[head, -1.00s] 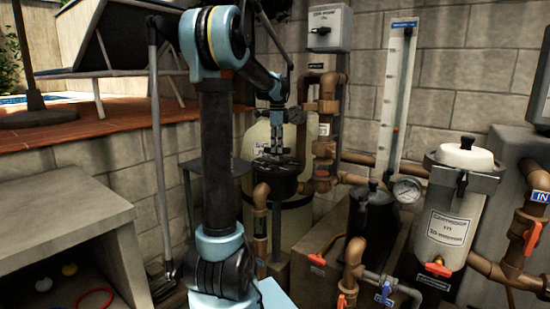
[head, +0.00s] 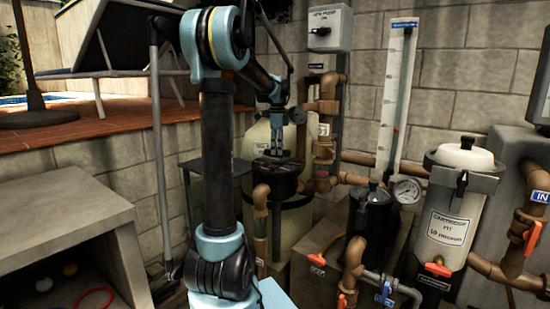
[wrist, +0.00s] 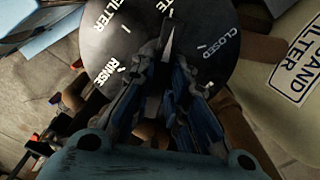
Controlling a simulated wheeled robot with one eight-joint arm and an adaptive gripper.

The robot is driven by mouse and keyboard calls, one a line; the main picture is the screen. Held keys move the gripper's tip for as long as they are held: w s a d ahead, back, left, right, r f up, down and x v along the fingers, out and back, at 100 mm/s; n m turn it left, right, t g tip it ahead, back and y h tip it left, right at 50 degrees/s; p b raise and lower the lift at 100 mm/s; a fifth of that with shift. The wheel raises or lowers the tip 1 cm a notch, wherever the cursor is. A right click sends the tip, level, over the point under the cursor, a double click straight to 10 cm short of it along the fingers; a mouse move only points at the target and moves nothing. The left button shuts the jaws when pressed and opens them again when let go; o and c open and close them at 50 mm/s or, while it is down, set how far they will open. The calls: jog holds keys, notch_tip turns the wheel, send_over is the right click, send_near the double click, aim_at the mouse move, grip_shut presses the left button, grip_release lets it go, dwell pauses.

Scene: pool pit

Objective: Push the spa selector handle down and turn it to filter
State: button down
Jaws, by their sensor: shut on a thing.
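The spa selector valve (head: 262,182) is a dark round-topped unit in front of the cream tank in the head view. In the wrist view its dial plate (wrist: 100,45) carries white labels: FILTER at upper left, RINSE at lower left, CLOSED at right, and a partly cut-off label ending in "TE" at top. My gripper (head: 278,150) points straight down over the dial. In the wrist view my gripper (wrist: 168,75) is shut on the handle (wrist: 168,38). The handle's pale tip shows beyond the fingers, pointing up near the "TE" label; the rest is hidden.
The cream sand filter tank (head: 305,225) stands behind the valve. Brown pipes (head: 327,120) rise close on its right. A black pump pot (head: 372,220) and a cartridge filter (head: 450,225) are further right.

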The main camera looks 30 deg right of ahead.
jog(key=shift+w+d, duration=0.1)
jog(key=n, duration=1.2)
jog(key=c, duration=1.4)
grip_release()
jog(key=shift+w, duration=0.15)
jog(key=shift+c, duration=0.2)
jog(key=shift+s+r, duration=0.2)
jog(key=shift+r, duration=3.3)
